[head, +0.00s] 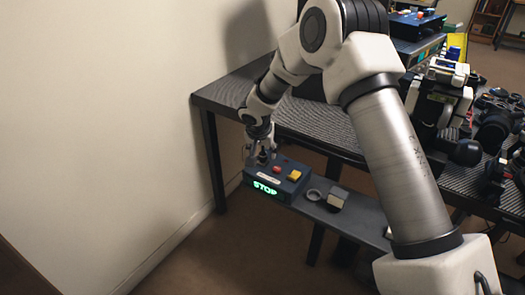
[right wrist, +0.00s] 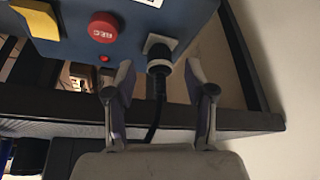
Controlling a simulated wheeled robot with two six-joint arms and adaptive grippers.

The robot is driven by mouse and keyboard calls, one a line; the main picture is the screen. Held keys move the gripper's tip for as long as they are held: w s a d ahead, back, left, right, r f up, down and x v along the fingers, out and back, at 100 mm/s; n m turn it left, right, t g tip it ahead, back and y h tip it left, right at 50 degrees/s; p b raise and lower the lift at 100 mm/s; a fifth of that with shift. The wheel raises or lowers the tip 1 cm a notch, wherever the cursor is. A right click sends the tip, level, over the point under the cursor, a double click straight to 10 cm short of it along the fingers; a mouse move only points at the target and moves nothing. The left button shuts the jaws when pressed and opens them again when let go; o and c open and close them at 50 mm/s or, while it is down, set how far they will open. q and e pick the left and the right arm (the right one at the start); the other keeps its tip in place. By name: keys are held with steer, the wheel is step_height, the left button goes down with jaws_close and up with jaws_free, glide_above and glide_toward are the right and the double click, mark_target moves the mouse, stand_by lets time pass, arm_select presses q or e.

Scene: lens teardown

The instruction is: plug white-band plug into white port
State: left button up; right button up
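A dark blue box (head: 280,182) with a lit green STOP sign sits on a low shelf in the head view; its top face also shows in the right wrist view (right wrist: 75,40). A black plug (right wrist: 160,66) with a black cable stands at a pale square port (right wrist: 150,42) on the box. In the head view the right gripper (head: 260,158) hides the port and plug.
A grey ring (head: 313,195) and a small pale-topped block (head: 337,197) lie on the shelf (head: 365,222). A dark table (head: 235,92) stands behind; the wall is close on the left.

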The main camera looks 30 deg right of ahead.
steer(key=v, duration=1.2)
